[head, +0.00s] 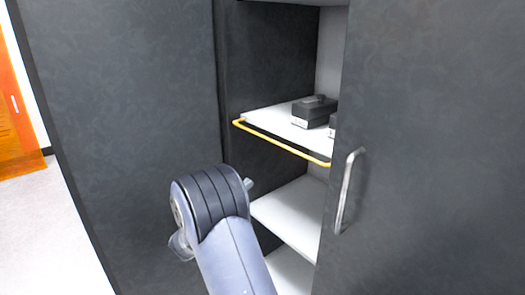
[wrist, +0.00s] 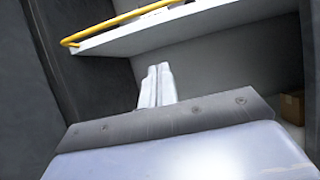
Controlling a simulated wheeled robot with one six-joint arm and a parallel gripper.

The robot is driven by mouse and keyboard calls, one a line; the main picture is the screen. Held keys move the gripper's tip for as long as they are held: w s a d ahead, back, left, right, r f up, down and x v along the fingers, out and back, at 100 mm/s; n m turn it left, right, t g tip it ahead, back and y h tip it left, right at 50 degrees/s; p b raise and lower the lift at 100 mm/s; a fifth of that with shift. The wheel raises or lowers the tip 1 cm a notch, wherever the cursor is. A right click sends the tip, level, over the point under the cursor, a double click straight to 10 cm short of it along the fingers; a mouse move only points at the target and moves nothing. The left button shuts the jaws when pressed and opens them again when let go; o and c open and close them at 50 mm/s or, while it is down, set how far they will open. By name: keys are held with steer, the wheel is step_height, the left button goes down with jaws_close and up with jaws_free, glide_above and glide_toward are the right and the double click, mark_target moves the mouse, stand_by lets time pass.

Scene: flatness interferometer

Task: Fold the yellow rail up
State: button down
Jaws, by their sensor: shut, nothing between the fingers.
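The yellow rail (head: 281,143) is a thin bar along the front edge of a white shelf (head: 262,114) inside a dark cabinet. In the wrist view the rail (wrist: 122,20) runs along the shelf edge at the top. My gripper (wrist: 157,72) shows in the wrist view with its two pale fingers together and nothing between them. The fingers point into the cabinet, and in the picture they lie below the rail, apart from it.
A cabinet door with a metal handle (head: 347,190) stands at the right. Dark boxes (head: 313,110) sit on the railed shelf. Lower white shelves (head: 290,215) are below it. A dark panel (head: 130,130) is at the left. A small brown box (wrist: 291,107) shows in the wrist view.

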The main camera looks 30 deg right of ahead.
steer(key=w+d+r+b, duration=0.1)
steer(key=d+r+b, duration=0.2)
steer(key=d+r, duration=0.5)
stand_by(0.5)
steer(key=shift+r+p, duration=0.25)
steer(key=shift+p, duration=0.1)
steer(key=shift+r+y+p, duration=0.1)
steer(key=shift+y+p, duration=0.2)
steer(key=shift+p, duration=0.25)
